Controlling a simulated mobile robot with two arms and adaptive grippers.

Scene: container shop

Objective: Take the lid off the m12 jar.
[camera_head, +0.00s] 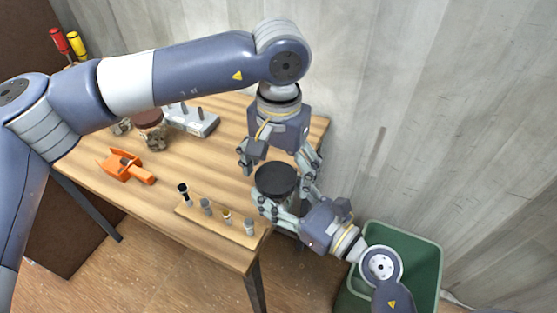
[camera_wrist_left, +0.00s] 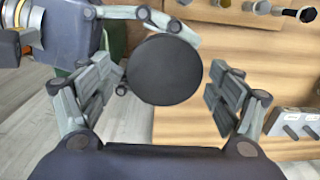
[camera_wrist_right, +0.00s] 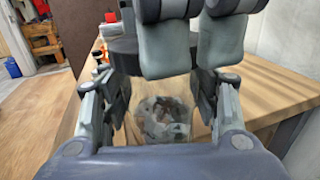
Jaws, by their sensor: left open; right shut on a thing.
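A clear jar with a wide black lid (camera_head: 277,179) is at the table's right edge; no label is readable. My right gripper (camera_head: 283,207) is shut around the jar's body from the front right. The right wrist view shows small brownish pieces inside the jar (camera_wrist_right: 163,118). My left gripper (camera_head: 279,170) is open above the jar and points down at it. In the left wrist view the round lid (camera_wrist_left: 165,70) lies between its spread fingers, with a gap on both sides. The lid sits on the jar.
A jar with a brown lid (camera_head: 150,118), an orange scoop-like thing (camera_head: 122,166) and a grey block with pegs (camera_head: 190,120) are on the table farther left. A wooden strip with several small parts (camera_head: 217,222) lies near the front edge. A green bin (camera_head: 425,250) stands right of the table.

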